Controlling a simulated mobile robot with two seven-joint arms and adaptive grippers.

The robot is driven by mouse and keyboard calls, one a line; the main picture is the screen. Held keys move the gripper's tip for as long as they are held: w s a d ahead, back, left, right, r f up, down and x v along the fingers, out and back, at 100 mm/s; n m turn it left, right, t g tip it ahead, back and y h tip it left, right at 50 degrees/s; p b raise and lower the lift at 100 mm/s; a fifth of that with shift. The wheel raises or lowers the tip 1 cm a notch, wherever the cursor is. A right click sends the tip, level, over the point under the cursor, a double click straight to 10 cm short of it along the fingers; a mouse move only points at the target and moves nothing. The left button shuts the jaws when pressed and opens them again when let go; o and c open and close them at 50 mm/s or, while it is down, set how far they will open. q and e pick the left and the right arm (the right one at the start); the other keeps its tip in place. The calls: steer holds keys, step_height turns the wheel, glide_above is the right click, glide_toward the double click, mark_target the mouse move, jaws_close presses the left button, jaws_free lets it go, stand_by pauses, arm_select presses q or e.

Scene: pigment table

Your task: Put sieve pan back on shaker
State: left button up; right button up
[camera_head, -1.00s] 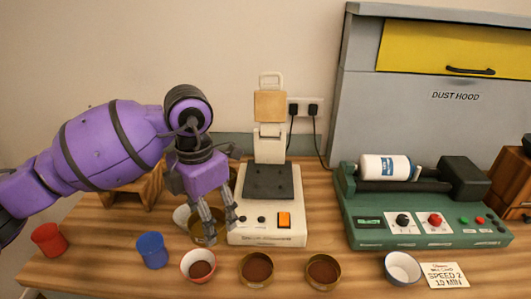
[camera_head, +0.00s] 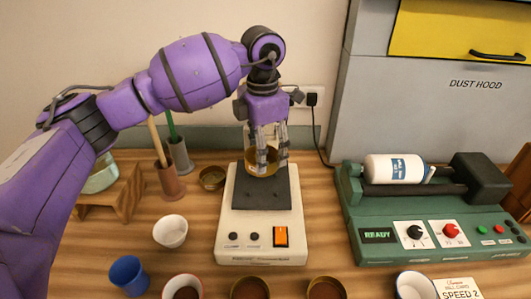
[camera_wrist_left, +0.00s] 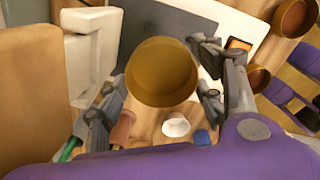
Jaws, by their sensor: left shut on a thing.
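My left gripper (camera_head: 271,166) is shut on the brass sieve pan (camera_head: 260,158). It holds the round pan over the black plate (camera_head: 262,195) of the white shaker (camera_head: 262,240). The pan looks upright, near the back of the plate; I cannot tell whether it touches it. In the left wrist view the pan (camera_wrist_left: 161,72) sits between the fingers, with the plate (camera_wrist_left: 150,22) beyond. The shaker's tan upper part (camera_wrist_left: 30,90) shows at the left there. The gripper hides most of the shaker's post in the head view. My right gripper is not in view.
A small brass dish (camera_head: 212,178) stands left of the shaker, near a white cup (camera_head: 170,231) and a blue cup (camera_head: 129,275). Bowls of pigment (camera_head: 248,290) line the front.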

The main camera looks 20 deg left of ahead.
arm_select(q)
steer(key=shift+w+f, duration=0.1)
steer(key=shift+w, duration=0.05)
steer(key=shift+s+f, duration=0.3)
steer(key=shift+s, duration=0.05)
steer(key=shift+s+d+f+b, duration=0.1)
steer(key=shift+f+b, duration=0.2)
step_height(320, 180, down, 3)
steer(key=shift+r+b, duration=0.1)
steer(key=shift+b, duration=0.45)
steer(key=shift+f+b, duration=0.3)
steer(key=shift+f, duration=0.4)
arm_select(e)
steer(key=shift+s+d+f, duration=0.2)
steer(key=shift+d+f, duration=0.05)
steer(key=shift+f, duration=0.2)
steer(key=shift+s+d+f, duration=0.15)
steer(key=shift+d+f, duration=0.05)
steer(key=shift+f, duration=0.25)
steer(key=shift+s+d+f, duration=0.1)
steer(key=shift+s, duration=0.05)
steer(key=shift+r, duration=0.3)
arm_select(q)
steer(key=shift+f, duration=0.6)
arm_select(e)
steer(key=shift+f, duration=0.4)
